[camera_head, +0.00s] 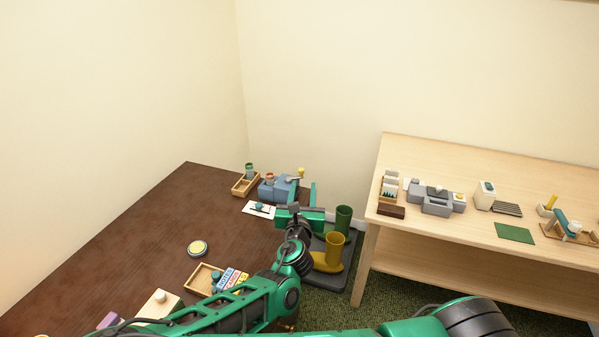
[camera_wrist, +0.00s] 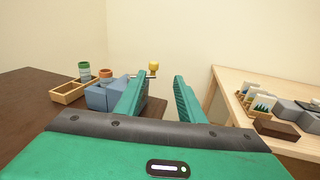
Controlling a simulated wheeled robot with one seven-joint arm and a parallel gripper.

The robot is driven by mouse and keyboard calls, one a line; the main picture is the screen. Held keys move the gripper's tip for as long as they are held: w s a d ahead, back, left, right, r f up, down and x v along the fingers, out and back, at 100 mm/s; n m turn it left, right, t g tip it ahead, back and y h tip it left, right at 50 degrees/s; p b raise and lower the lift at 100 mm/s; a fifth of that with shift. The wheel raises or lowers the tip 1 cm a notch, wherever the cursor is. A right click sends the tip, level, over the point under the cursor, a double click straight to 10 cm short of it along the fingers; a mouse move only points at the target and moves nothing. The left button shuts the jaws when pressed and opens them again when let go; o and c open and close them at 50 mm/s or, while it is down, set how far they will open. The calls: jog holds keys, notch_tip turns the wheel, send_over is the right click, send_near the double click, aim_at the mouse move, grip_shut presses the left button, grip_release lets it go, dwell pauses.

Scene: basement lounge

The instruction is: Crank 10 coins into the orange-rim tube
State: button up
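A blue-grey coin machine (camera_head: 277,190) sits at the far right corner of the dark brown table; it also shows in the wrist view (camera_wrist: 105,97). The orange-rim tube (camera_head: 269,178) stands at its left side, also in the wrist view (camera_wrist: 106,76). A crank with a yellow knob (camera_wrist: 153,66) sticks out to the machine's right. A green-rim tube (camera_wrist: 85,71) stands by a wooden tray (camera_wrist: 68,95) to the left. My gripper (camera_head: 305,186) is open and empty. In the wrist view the knob appears between its fingertips (camera_wrist: 160,76), nearer the left finger and seemingly beyond them. Coins are not discernible.
A white card with a small teal-topped item (camera_head: 258,209) lies before the machine. Green and yellow boots (camera_head: 334,244) stand on a dark mat right of the table. A light wooden table (camera_head: 472,215) with several items is farther right.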

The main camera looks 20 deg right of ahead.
aim_at(300, 172)
jog(key=shift+n+y, duration=0.3)
jog(key=shift+n, duration=0.1)
jog(key=x, duration=0.7)
jog(key=a+x, duration=0.1)
jog(key=x, duration=0.2)
jog(key=shift+w+d+r, duration=0.1)
jog(key=shift+w+r, duration=0.2)
jog(key=shift+w, duration=0.15)
jog(key=shift+c, duration=0.3)
grip_shut()
